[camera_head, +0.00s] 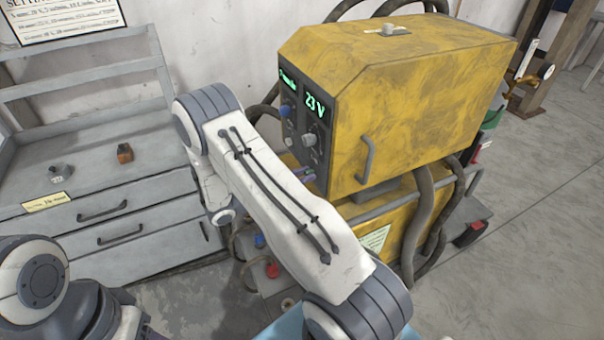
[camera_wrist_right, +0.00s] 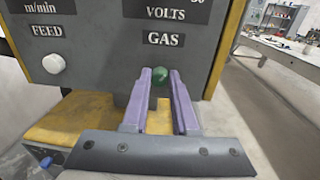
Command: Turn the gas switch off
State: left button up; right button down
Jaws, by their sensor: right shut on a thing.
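The gas switch (camera_wrist_right: 159,78) is a green part under the GAS label on the dark front panel (camera_wrist_right: 110,60) of the yellow welding machine (camera_head: 420,110). In the right wrist view my right gripper (camera_wrist_right: 161,72) has its two purple fingers on either side of the green switch, shut on it. The fingers and panel edge hide part of the switch, and I cannot tell its set position. In the head view the right gripper (camera_head: 304,173) shows only as a purple bit at the panel's lower part, mostly behind my right arm.
A white FEED knob (camera_wrist_right: 54,63) sits left of the switch. The panel shows a green 23 V display (camera_head: 315,107) and several knobs. Thick hoses (camera_head: 420,215) hang at the machine's side. A grey drawer cabinet (camera_head: 120,225) stands left.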

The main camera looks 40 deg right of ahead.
jog(key=n+p, duration=0.2)
jog(key=n, duration=0.1)
jog(key=shift+r, duration=0.2)
jog(key=shift+w+f+n+g+y+p, duration=0.15)
jog(key=shift+n+p, duration=0.55)
jog(key=shift+n, duration=1.35)
jog(key=shift+r+n+g+y+p, duration=0.15)
jog(key=shift+n+p, duration=0.5)
jog(key=shift+n, duration=1.45)
jog(key=shift+w+f+n+g+y+p, duration=0.15)
jog(key=shift+n+p, duration=0.55)
jog(key=shift+n, duration=1.35)
jog(key=shift+s, duration=0.1)
jog(key=c, duration=0.7)
grip_release()
jog(key=shift+a, duration=0.1)
